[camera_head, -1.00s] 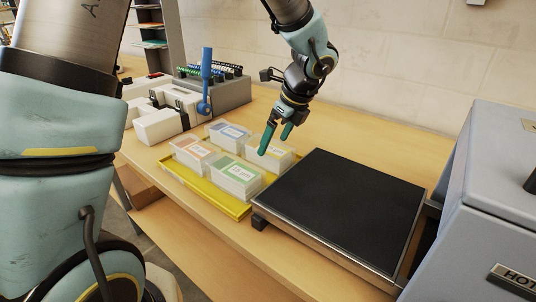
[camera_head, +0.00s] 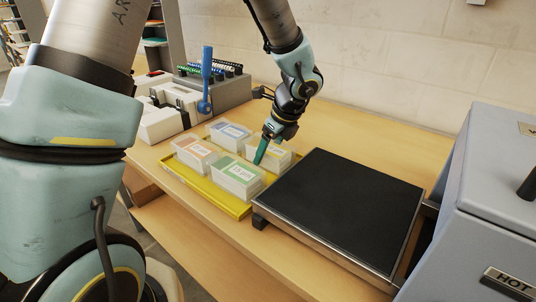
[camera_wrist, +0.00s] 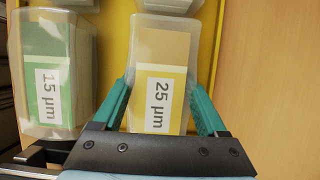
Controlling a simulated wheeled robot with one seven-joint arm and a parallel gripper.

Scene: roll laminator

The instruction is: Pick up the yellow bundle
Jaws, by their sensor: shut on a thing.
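In the head view the yellow bundle (camera_head: 278,155) sits at the right corner of the yellow tray (camera_head: 213,194), partly hidden by my gripper. My gripper (camera_head: 259,160) reaches down to it from above. In the wrist view the green fingers of my gripper (camera_wrist: 160,100) are on both long sides of the bundle, shut on it. The bundle still appears to be in the tray; I cannot tell whether it is raised.
The green bundle (camera_wrist: 46,80), marked "15 µm", stands close to the left in the wrist view. Orange (camera_head: 194,152) and blue (camera_head: 229,133) bundles share the tray. A black-topped platform (camera_head: 345,208) stands right of the tray. A grey machine (camera_head: 490,210) is at the far right.

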